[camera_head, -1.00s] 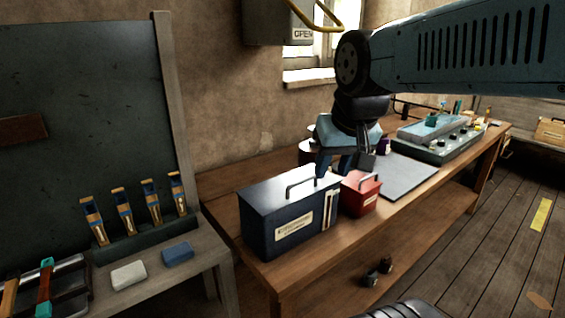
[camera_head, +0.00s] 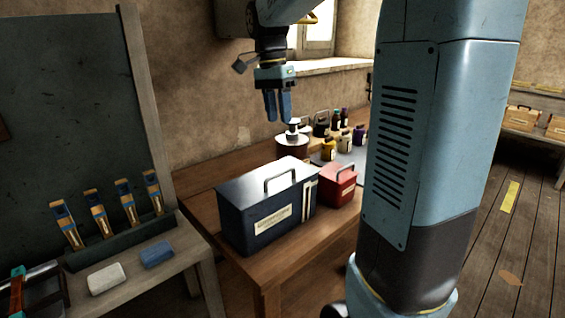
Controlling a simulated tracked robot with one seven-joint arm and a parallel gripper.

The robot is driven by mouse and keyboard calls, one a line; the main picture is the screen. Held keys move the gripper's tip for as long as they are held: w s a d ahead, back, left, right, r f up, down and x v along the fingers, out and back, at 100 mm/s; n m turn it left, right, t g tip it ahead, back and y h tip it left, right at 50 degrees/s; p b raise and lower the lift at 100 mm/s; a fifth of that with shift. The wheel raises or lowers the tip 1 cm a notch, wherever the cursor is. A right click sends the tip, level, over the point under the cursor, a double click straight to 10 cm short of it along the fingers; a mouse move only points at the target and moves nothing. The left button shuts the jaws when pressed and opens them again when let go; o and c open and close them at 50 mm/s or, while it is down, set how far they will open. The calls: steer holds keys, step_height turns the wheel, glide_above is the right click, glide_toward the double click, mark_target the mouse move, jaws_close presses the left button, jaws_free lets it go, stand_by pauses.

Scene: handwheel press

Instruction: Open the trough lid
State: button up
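No trough is clearly recognisable. A dark blue box (camera_head: 265,212) with a flat closed lid (camera_head: 262,180) and an arched handle stands on the near end of the wooden bench.
Several small bottles (camera_head: 344,140) stand on the bench behind the red box. My arm hides the bench's right part. At the left, a low table holds a brush rack (camera_head: 118,230), a white block (camera_head: 107,279) and a blue block (camera_head: 157,254).

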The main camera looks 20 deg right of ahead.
steer(key=w+m, duration=0.1)
steer(key=w, duration=0.1)
glide_above(284, 181)
step_height(284, 181, down, 14)
steer(key=shift+r, duration=0.1)
stand_by(0.3)
jaws_close()
stand_by(0.4)
stand_by(0.3)
